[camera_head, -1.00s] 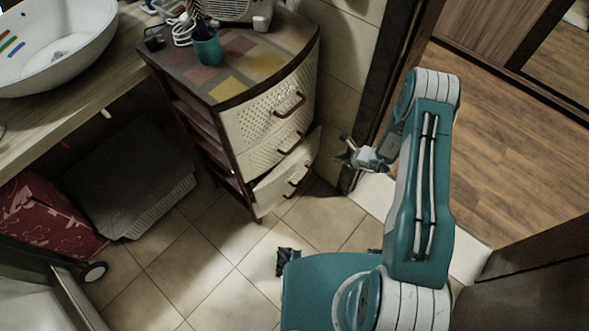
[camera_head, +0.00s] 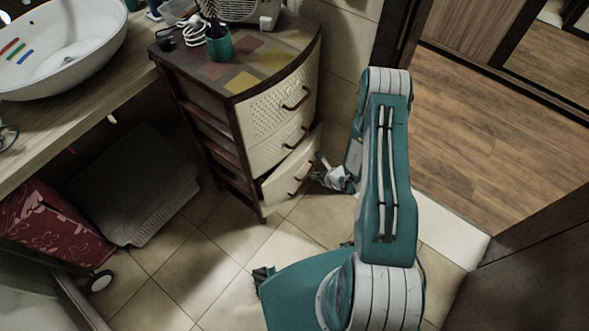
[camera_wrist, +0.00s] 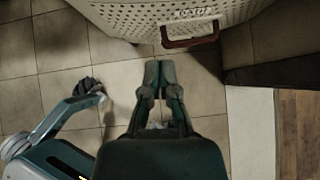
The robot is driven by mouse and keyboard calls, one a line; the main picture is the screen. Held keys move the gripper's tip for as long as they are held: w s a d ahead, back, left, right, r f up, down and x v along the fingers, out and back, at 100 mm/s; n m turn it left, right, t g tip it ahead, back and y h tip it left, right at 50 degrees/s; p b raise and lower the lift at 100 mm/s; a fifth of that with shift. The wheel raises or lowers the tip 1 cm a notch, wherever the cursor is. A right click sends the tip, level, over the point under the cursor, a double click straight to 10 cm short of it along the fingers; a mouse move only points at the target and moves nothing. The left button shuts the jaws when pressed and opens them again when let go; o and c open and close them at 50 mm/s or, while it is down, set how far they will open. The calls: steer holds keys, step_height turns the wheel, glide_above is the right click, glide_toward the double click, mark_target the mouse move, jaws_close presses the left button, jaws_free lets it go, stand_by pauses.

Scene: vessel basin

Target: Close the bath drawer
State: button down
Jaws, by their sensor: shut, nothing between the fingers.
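The bath drawer unit (camera_head: 224,125) is a cream, perforated cabinet with dark brown trim and three drawers. Its bottom drawer (camera_head: 291,167) stands partly pulled out, with a dark red handle (camera_head: 302,178). The two upper drawers look shut. My gripper (camera_head: 320,172) is low in front of the bottom drawer, close to its right end and handle; I cannot tell whether it touches. In the wrist view my gripper (camera_wrist: 159,66) is shut and empty, its tips just below a perforated drawer front (camera_wrist: 120,20) with a dark red handle (camera_wrist: 190,36).
A teal cup (camera_head: 219,44) and a white cable stand on top of the unit. A counter with a white basin (camera_head: 60,50) is at left, above a grey mat and a red box (camera_head: 45,225). Tiled floor (camera_head: 225,235) is clear before the unit. A doorway opens at right.

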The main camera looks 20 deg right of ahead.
mark_target(290, 165)
steer(key=w+a+f, duration=0.1)
steer(key=w, duration=0.1)
steer(key=w+a+f, duration=0.3)
steer(key=w, duration=0.1)
steer(key=shift+w+a+f, duration=0.15)
steer(key=shift+a+f, duration=0.05)
steer(key=shift+a, duration=0.15)
steer(key=shift+w, duration=0.45)
steer(key=shift+a, duration=0.1)
steer(key=shift+w+a, duration=0.8)
steer(key=shift+w, duration=0.25)
steer(key=shift+d, duration=0.1)
